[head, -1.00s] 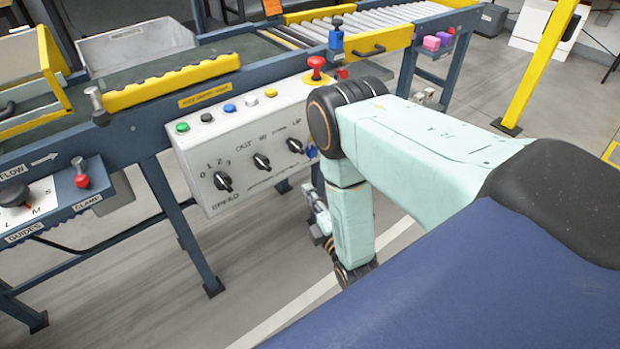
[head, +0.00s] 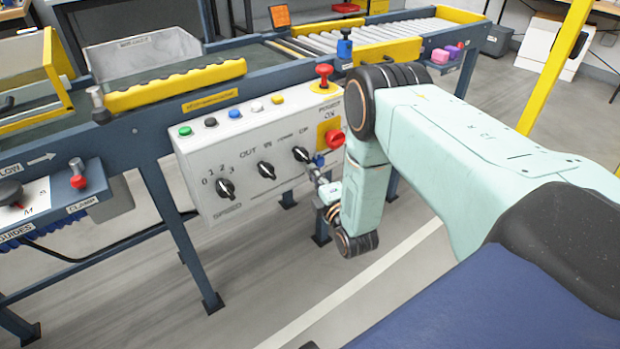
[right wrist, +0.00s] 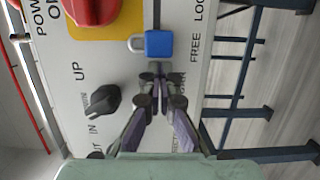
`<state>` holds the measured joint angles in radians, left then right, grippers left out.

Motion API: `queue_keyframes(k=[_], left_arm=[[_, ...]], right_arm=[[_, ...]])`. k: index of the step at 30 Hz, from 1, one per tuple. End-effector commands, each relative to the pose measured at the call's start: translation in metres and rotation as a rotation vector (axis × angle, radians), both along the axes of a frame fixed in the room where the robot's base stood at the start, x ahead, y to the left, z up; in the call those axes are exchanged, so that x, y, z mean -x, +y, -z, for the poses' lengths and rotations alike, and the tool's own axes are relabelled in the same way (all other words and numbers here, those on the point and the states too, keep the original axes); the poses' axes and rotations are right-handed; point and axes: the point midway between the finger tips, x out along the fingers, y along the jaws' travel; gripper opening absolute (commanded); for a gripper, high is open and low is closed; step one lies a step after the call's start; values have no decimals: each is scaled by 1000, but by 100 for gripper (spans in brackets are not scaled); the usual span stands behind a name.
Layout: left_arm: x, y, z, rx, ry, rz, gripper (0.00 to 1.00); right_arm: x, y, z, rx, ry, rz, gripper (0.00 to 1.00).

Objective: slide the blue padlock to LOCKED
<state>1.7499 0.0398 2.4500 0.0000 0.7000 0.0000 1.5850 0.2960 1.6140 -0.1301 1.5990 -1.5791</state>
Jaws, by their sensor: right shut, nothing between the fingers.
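The blue padlock (right wrist: 159,43) with a grey shackle sits on the pale control panel (right wrist: 130,125), level with the word FREE. The start of the word LOCKED (right wrist: 201,10) shows farther up that edge in the right wrist view. The padlock also shows small in the head view (head: 319,160), at the panel's lower right. My right gripper (right wrist: 157,72) is shut and empty, its fingertips just below the padlock in the wrist view. Whether they touch it I cannot tell. In the head view the right gripper (head: 316,177) is small beside the panel. My left gripper is out of view.
A red knob (right wrist: 92,8) on a yellow plate and a black UP/IN/OUT knob (right wrist: 103,101) are close to the padlock. A red mushroom button (head: 324,72) stands on top of the panel. Conveyor legs (head: 180,230) stand below; the floor in front is clear.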

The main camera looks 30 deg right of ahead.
Motion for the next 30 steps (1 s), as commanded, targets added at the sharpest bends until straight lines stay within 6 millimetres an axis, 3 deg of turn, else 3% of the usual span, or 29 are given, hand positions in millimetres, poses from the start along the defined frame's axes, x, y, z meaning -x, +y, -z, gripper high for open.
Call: queue_keyframes(k=[8,18,30], left_arm=[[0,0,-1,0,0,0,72],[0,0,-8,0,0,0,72],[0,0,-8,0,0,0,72]], right_arm=[[0,-2,-1,0,-1,2,0],[-3,-47,-1,-1,-1,3,0],[-4,-50,-1,0,-2,5,0]])
